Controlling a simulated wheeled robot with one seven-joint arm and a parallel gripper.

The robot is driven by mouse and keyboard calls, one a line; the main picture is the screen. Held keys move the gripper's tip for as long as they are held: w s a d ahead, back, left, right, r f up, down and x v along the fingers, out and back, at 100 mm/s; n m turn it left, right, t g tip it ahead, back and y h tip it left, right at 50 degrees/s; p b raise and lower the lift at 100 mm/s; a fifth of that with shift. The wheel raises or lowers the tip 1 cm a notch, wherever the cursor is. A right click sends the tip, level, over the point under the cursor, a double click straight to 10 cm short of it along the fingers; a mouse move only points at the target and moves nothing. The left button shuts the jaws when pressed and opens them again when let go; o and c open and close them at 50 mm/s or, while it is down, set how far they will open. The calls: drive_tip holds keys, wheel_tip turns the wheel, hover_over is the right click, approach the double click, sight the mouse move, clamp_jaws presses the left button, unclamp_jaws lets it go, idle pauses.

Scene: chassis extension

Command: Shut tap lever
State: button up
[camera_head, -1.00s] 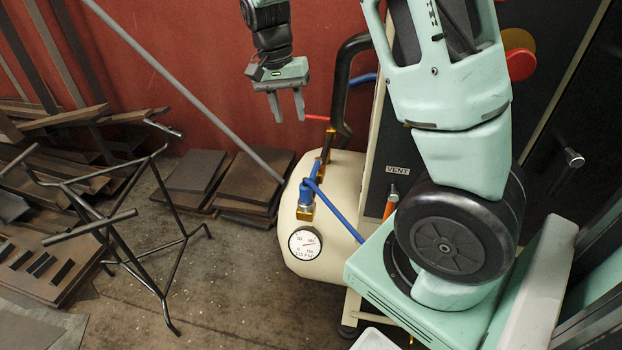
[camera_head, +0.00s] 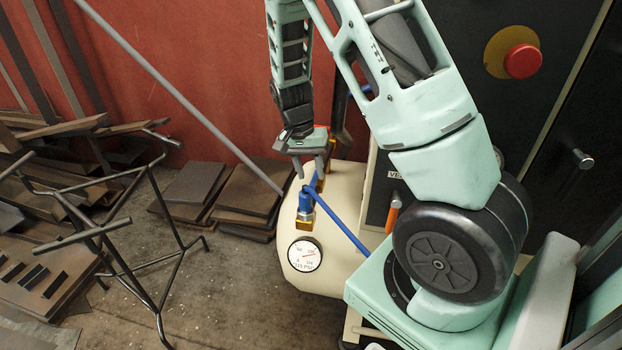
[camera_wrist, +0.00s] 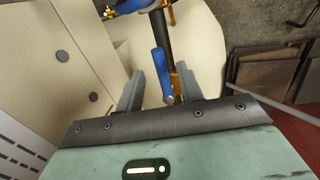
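The beige tank (camera_head: 330,232) carries brass and blue fittings (camera_head: 305,205) on top. A blue lever-like part (camera_wrist: 159,72) lies between my two fingers in the wrist view, along a dark pipe with brass beside it. I take it for the tap lever but cannot be sure. My gripper (camera_head: 309,172) is open and low over the tank top; it also shows in the wrist view (camera_wrist: 158,92). I see no clear contact between the fingers and the blue part.
A pressure gauge (camera_head: 304,254) sits on the tank's front. A grey pole (camera_head: 180,95) leans close left of my gripper. Metal plates (camera_head: 245,195) and a trestle (camera_head: 150,230) stand left.

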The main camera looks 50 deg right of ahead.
drive_tip(key=shift+s+d+f, duration=0.1)
drive_tip(key=shift+s+f, duration=0.05)
drive_tip(key=shift+f, duration=0.95)
clamp_jaws()
